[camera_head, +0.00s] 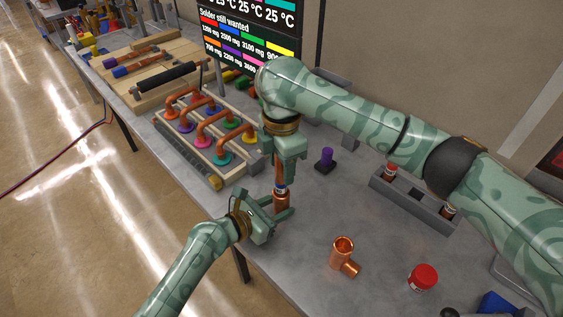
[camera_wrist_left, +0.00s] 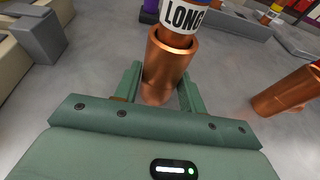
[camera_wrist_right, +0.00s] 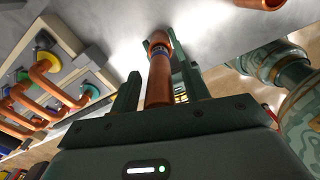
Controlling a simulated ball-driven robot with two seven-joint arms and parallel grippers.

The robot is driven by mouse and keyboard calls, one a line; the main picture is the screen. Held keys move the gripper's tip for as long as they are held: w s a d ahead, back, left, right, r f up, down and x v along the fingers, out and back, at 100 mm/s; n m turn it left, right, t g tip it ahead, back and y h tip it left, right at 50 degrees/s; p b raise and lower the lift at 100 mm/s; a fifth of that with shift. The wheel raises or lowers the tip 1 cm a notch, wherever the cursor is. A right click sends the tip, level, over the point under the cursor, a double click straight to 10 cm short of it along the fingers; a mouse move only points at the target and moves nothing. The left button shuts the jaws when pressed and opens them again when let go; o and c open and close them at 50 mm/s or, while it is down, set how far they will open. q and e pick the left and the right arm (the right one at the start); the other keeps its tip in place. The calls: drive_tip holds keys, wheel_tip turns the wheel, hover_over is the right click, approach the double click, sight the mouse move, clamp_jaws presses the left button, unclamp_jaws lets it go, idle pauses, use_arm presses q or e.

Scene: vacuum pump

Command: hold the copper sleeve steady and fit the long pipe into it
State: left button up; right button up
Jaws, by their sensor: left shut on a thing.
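The copper sleeve (camera_head: 282,203) stands upright between the fingers of my left gripper (camera_head: 283,213), which is shut on it. In the left wrist view the sleeve (camera_wrist_left: 168,65) shows its open top. The long pipe (camera_head: 281,181), with a white "LONG" label (camera_wrist_left: 184,16), stands upright with its lower end in the sleeve's mouth; how deep it sits is hidden. My right gripper (camera_head: 287,163) is above, pointing down. In the right wrist view its fingers stand either side of the pipe (camera_wrist_right: 158,82), with gaps beside it, so it looks open.
A copper tee (camera_head: 342,252) and a red-lidded jar (camera_head: 423,277) stand at the front right. A grey holder (camera_head: 414,200) and a purple-topped piece (camera_head: 326,160) lie behind. A rack of copper bends (camera_head: 205,178) is at left. The table between sleeve and tee is clear.

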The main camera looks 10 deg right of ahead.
wheel_tip(320, 180, up, 12)
drive_tip(key=shift+r, duration=0.15)
idle(0.4)
use_arm(q)
drive_tip(key=o, duration=0.8)
drive_tip(key=shift+o, duration=0.2)
